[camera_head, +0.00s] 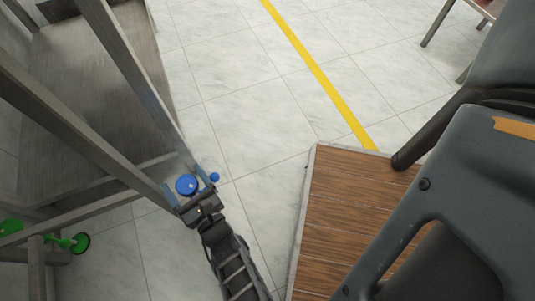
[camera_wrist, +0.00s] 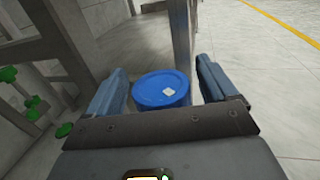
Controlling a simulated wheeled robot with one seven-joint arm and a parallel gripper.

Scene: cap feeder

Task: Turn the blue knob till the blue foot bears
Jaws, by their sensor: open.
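The blue knob (camera_head: 186,185) is a round disc by a grey leg of the metal frame, low near the floor. In the wrist view the blue knob (camera_wrist: 160,88) shows its broad face with a small white mark. My gripper (camera_head: 190,190) is open, with one finger on each side of the knob. In the wrist view my gripper (camera_wrist: 161,84) shows gaps between the fingers and the knob rim.
The grey metal frame (camera_head: 75,125) stands close on the left. A green knob (camera_head: 11,226) and green foot (camera_head: 80,243) are at its lower left. A wooden platform (camera_head: 355,205) and dark grey equipment (camera_head: 470,190) lie right. Tiled floor with a yellow line (camera_head: 320,75) is clear.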

